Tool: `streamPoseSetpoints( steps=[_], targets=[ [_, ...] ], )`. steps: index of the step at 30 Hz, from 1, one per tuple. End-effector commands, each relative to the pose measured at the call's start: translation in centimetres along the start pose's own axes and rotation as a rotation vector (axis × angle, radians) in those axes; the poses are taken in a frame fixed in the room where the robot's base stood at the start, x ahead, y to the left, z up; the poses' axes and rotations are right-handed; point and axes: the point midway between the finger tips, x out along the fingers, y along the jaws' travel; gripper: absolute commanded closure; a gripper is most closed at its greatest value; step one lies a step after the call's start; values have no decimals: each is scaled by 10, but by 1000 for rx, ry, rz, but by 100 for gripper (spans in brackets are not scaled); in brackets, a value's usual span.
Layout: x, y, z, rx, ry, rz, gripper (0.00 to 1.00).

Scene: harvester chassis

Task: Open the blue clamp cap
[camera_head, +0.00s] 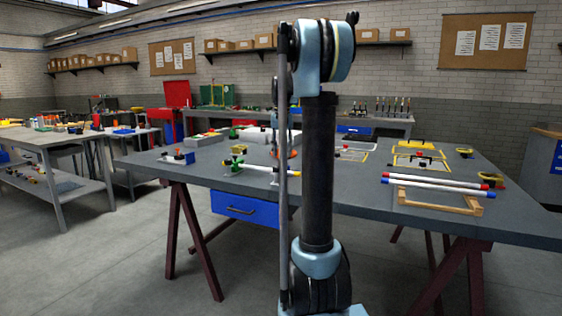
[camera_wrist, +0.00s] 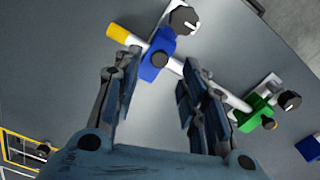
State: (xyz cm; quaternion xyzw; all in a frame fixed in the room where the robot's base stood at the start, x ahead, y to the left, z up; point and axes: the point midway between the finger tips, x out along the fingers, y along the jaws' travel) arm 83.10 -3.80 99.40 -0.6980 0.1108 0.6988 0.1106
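In the wrist view, the blue clamp cap (camera_wrist: 155,65) lies over a white tube (camera_wrist: 177,66) with a yellow end (camera_wrist: 117,33). It appears closed over the tube. In the head view, my arm hides the blue clamp and gripper.
A green clamp (camera_wrist: 257,112) holds the tube farther along; it also shows in the head view (camera_head: 235,163). A blue-and-grey fixture (camera_head: 180,157) stands left of the green clamp.

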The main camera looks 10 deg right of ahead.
Motion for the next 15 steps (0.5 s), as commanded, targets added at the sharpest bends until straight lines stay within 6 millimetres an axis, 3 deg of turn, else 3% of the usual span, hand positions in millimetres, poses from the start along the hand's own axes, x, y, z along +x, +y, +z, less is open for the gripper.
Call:
streamPoseSetpoints(
  steps=[6, 15],
  targets=[
    [27, 0, 0, 0, 0, 0, 61],
    [37, 0, 0, 0, 0, 0, 61]
  ],
)
